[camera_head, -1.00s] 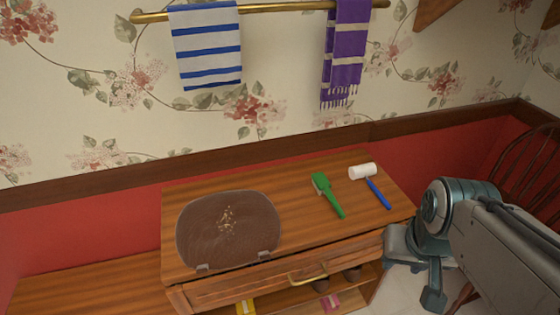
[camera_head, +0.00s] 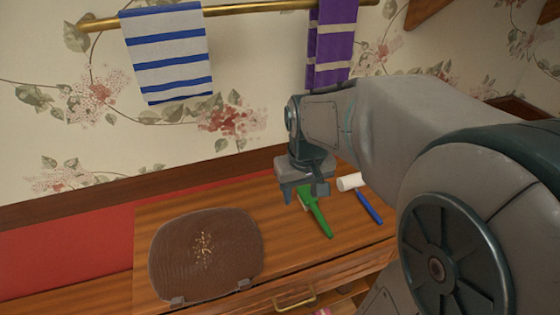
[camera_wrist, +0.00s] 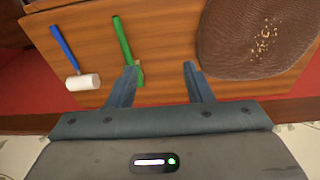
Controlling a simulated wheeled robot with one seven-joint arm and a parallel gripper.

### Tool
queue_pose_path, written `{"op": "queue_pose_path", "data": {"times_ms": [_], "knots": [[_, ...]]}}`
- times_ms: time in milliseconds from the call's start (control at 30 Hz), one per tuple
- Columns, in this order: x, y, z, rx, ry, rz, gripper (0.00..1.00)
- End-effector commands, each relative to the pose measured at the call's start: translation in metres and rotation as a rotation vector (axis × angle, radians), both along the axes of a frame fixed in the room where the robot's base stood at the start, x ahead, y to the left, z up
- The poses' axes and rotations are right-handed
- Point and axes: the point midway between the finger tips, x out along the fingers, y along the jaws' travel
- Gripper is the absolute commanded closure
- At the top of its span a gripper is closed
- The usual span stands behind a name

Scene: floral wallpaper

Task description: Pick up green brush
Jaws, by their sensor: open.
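The green brush (camera_head: 317,216) lies on the wooden cabinet top, its handle pointing toward the front edge. Its head is partly hidden behind my gripper (camera_head: 304,196) in the head view. My gripper is open and empty, above the back part of the cabinet near the brush head. In the wrist view the brush (camera_wrist: 122,40) lies by the left finger of my gripper (camera_wrist: 160,78), not centred between the fingers. The left fingertip overlaps the brush head in the picture; I cannot tell whether they touch.
A white roller with a blue handle (camera_head: 368,208) lies right of the brush. A brown round-cornered mat with crumbs (camera_head: 190,270) lies left on the cabinet top (camera_head: 275,235). Striped towels (camera_head: 167,50) hang from a brass rail (camera_head: 245,9) on the wall behind.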

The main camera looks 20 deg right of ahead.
Motion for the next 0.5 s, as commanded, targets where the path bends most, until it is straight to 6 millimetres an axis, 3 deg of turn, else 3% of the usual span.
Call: {"op": "queue_pose_path", "data": {"times_ms": [33,200,333,500], "knots": [[0.017,-0.010,-0.006,0.000,0.026,0.002,0.54],[0.062,-0.045,-0.026,0.005,0.085,0.016,0.54],[0.087,-0.071,-0.044,0.014,0.119,0.022,0.54],[0.104,-0.093,-0.061,0.025,0.144,0.029,0.54]]}}
